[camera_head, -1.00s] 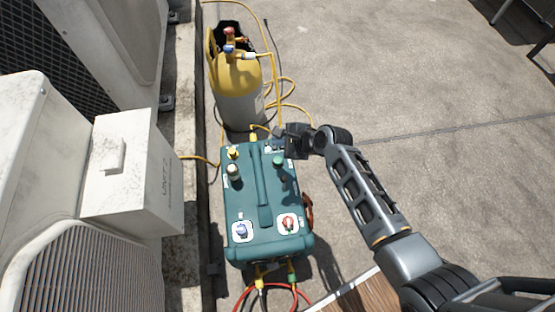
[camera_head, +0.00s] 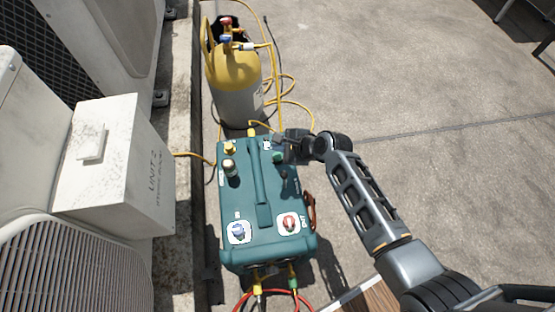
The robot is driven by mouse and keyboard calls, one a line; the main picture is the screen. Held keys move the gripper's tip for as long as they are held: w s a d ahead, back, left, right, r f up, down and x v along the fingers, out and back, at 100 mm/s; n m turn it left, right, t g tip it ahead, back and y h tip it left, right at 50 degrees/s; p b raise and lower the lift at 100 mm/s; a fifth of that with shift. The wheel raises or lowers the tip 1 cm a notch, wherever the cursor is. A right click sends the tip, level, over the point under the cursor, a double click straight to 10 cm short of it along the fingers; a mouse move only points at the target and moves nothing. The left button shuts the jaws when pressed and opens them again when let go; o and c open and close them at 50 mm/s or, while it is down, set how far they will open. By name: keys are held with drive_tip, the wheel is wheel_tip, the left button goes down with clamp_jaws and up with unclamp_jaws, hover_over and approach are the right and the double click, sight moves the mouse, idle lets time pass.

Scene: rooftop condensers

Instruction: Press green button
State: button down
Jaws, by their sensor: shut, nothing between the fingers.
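The teal machine (camera_head: 245,245) stands on the ground in the middle, with a handle along its top. The green button (camera_head: 278,157) is a small round knob near the far right of the machine's top. My gripper (camera_head: 277,143) is shut and empty, over the far right corner of the machine, close to the green button. I cannot tell whether the fingertips touch it. A blue knob (camera_head: 238,231) and a red knob (camera_head: 289,222) sit on the near end of the top.
A yellow and grey cylinder (camera_head: 233,75) with yellow hoses stands behind the machine. A white box marked UNIT 2 (camera_head: 120,165) and condenser units are on the left. A red hose (camera_head: 300,296) runs at the near end. Open paving (camera_head: 430,100) lies to the right.

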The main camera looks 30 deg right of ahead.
sight(274, 154)
drive_tip(key=shift+f+b, duration=0.4)
drive_tip(key=shift+f, duration=0.65)
drive_tip(key=shift+f, duration=0.15)
idle(1.1)
drive_tip(key=shift+f, duration=0.25)
drive_tip(key=shift+f+b, duration=0.6)
drive_tip(key=shift+f, duration=0.2)
idle(1.0)
idle(0.3)
drive_tip(key=shift+r+p, duration=1.25)
drive_tip(key=shift+p, duration=0.1)
wheel_tip(274, 154, up, 5)
drive_tip(key=p, duration=0.5)
